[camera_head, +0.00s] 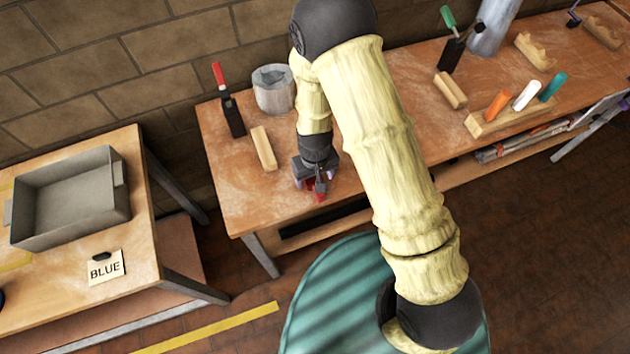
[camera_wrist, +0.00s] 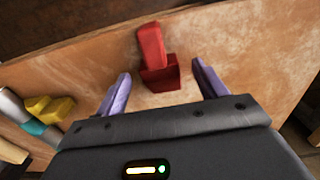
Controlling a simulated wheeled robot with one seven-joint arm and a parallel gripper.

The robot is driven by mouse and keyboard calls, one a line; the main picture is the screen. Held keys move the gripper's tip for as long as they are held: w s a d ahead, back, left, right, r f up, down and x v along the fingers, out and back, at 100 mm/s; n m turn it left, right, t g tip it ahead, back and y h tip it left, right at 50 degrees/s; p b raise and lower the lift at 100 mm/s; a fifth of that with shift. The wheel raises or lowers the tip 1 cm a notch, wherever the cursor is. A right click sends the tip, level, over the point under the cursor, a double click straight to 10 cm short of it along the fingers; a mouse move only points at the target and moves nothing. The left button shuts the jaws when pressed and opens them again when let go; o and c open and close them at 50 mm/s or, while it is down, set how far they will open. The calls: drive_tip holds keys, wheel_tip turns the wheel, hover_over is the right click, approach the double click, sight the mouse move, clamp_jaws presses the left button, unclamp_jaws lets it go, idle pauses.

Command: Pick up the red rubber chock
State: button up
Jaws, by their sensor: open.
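The red rubber chock (camera_wrist: 152,45) lies on the wooden workbench (camera_wrist: 235,45) in the wrist view, with a brighter narrow part and a darker broader face. In the head view only a small bit of the red chock (camera_head: 320,197) shows below my gripper (camera_head: 316,181), near the bench's front edge. In the wrist view my gripper (camera_wrist: 161,68) is open, with one purple finger on each side of the chock's near end. A gap shows between each finger and the chock. I cannot tell how far the fingertips are above the bench.
A wooden block (camera_head: 264,148), a grey pot (camera_head: 273,90) and a red-handled tool in a dark holder (camera_head: 234,117) stand left of my gripper. A rack with coloured handles (camera_head: 510,116) is to the right. A grey tray (camera_head: 70,207) sits on the left table.

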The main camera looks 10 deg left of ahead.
drive_tip(key=shift+s+f, duration=0.1)
drive_tip(key=shift+f, duration=1.2)
drive_tip(key=shift+c, duration=0.2)
drive_tip(key=c, duration=1.1)
